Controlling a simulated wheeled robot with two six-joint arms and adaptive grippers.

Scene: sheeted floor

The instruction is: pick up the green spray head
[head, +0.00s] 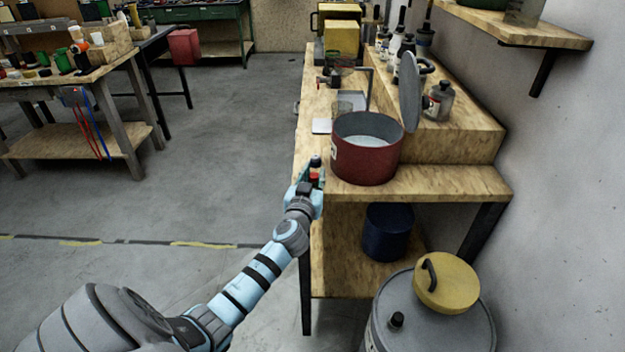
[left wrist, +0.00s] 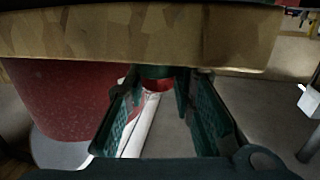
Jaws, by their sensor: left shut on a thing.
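My left gripper (head: 314,170) is at the left front edge of the wooden workbench, just left of the red pot. In the left wrist view its dark green fingers (left wrist: 160,80) close on a small thing with a red band and a dark green part, which I take to be the green spray head (left wrist: 157,84). In the head view the held thing shows a dark top and a red part (head: 314,177). The fingers hide much of it. A pale strip runs below it in the wrist view; I cannot tell whether it belongs to it. My right gripper is not in view.
The red pot (head: 365,160), its lid (head: 409,92) tilted up, stands on the workbench (head: 440,185). A dark blue bucket (head: 388,232) is underneath. A grey drum (head: 430,315) with a yellow lid stands in front right. The floor (head: 225,130) to the left is clear.

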